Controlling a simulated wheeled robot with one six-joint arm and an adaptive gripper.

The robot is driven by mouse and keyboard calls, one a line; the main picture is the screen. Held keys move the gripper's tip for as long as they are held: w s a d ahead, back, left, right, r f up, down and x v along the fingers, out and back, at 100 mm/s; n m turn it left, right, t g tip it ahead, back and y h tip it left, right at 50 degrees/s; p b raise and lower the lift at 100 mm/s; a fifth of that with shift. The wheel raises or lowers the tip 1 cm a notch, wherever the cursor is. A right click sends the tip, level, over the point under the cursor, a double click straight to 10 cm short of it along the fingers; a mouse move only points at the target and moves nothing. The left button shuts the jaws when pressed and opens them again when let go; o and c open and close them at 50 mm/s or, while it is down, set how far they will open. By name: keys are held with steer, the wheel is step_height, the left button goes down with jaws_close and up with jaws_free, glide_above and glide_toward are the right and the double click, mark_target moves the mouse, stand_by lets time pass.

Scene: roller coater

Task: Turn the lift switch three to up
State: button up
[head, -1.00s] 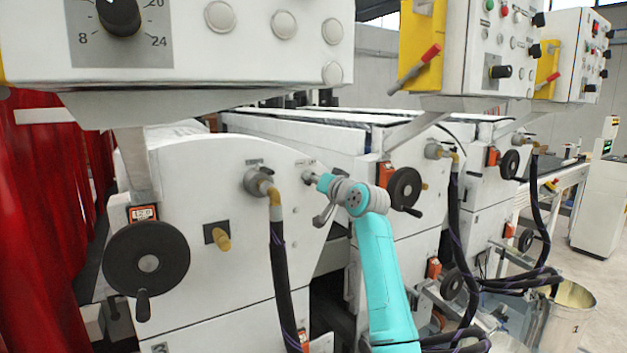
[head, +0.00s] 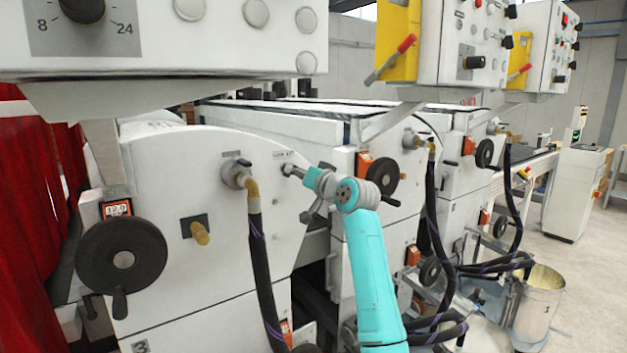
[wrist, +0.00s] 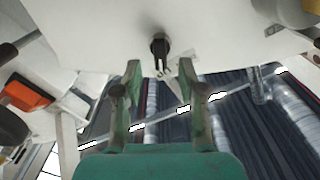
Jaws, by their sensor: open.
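The lift switch (wrist: 160,44) shows in the wrist view as a small dark knob with a forked, light-tipped end, standing out from a white machine panel. It also seems to be the small knob (head: 287,170) at the upper right of the nearest machine panel in the head view, under small labels. My green gripper (wrist: 162,70) is open and empty. Its two fingers point at the panel, one on each side of the switch and apart from it. In the head view my teal arm reaches to this corner, and the fingers cannot be made out clearly.
The nearest white machine (head: 185,270) bears a number 3. A hose fitting (head: 236,174) with a dark hose sits just left of the switch. A black handwheel (head: 122,262) and a yellow knob (head: 200,232) are further left. Control boxes (head: 180,55) overhang above.

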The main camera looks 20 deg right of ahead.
steer(key=v, duration=0.8)
steer(key=shift+s, duration=0.25)
